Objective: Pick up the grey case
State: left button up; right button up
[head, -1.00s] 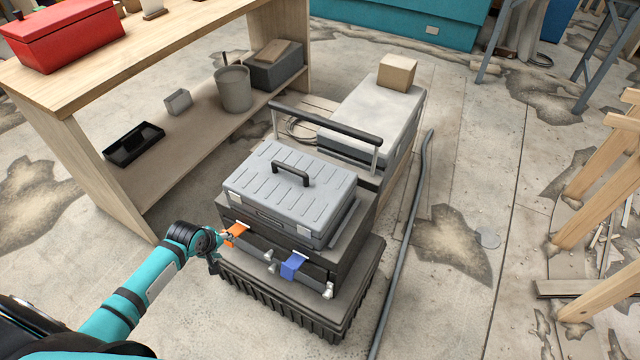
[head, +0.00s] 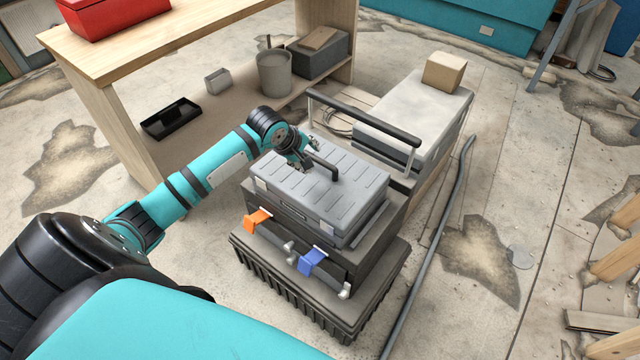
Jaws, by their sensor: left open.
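The grey case (head: 345,195) lies flat on top of a stack of black toolboxes (head: 300,235), in the middle of the head view. It has a ribbed lid and a black handle (head: 324,163) standing up from it. My left gripper (head: 306,163) is over the lid's left part, right beside the handle's left end. Its jaws are open and small in the picture. I cannot tell whether a finger touches the handle. My right gripper is not in view.
Orange (head: 257,221) and blue (head: 312,260) latches hang on the stack's front. A black pull bar (head: 365,118) rises behind the case. A wooden workbench (head: 140,130) stands left; a grey hose (head: 440,235) lies right. Another grey box (head: 415,115) with a cardboard box (head: 444,71) is behind.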

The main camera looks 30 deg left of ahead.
aim_at(318, 158)
pick_arm(q)
jog(key=shift+w+b+x, duration=0.25)
jog(key=shift+b+x, duration=0.2)
jog(key=shift+x, duration=3.15)
jog(key=shift+a+r, duration=0.1)
jog(key=shift+r, duration=0.15)
jog(key=shift+c, duration=0.3)
grip_shut()
jog(key=shift+w+a+r, duration=0.1)
jog(key=shift+w+r, duration=0.1)
